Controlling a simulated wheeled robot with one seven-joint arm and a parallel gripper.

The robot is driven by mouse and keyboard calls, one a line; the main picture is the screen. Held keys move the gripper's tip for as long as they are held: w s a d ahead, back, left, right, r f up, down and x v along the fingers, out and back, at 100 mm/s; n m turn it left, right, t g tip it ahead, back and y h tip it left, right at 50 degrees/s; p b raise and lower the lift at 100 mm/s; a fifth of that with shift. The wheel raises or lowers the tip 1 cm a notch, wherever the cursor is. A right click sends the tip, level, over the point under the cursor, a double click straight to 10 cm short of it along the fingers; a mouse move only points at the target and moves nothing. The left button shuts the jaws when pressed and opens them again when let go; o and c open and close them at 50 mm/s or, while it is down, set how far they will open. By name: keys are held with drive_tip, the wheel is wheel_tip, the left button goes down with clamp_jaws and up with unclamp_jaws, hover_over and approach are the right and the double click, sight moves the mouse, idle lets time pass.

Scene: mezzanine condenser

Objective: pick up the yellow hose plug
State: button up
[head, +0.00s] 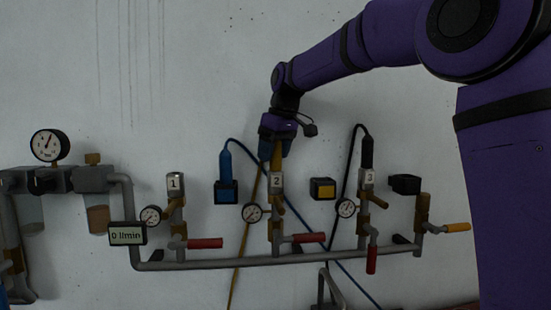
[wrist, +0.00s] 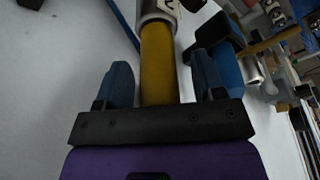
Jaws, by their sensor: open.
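The yellow hose plug (head: 276,158) stands upright in the top of the socket marked 2 (head: 277,182). In the wrist view the yellow plug (wrist: 158,65) runs up between my two blue fingers into the metal collar of the socket (wrist: 158,17). My gripper (head: 277,150) points down from above and is open, with one finger on each side of the plug. In the wrist view my gripper (wrist: 163,80) shows a gap between each finger and the plug. The plug's top end is hidden by my gripper.
A blue plug (head: 225,163) stands in a blue-marked holder (head: 226,192) just left. A black plug (head: 367,152) is in socket 3 to the right. A yellow-marked holder (head: 323,188) is empty. Hoses hang close to the wall; red valve handles (head: 309,238) sit below.

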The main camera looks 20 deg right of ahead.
drive_tip(key=c, duration=1)
drive_tip(key=shift+c, duration=0.2)
drive_tip(key=shift+r, duration=0.1)
drive_tip(key=shift+r, duration=1.8)
drive_tip(key=s+r, duration=0.1)
drive_tip(key=s, duration=1.5)
drive_tip(key=shift+a, duration=0.25)
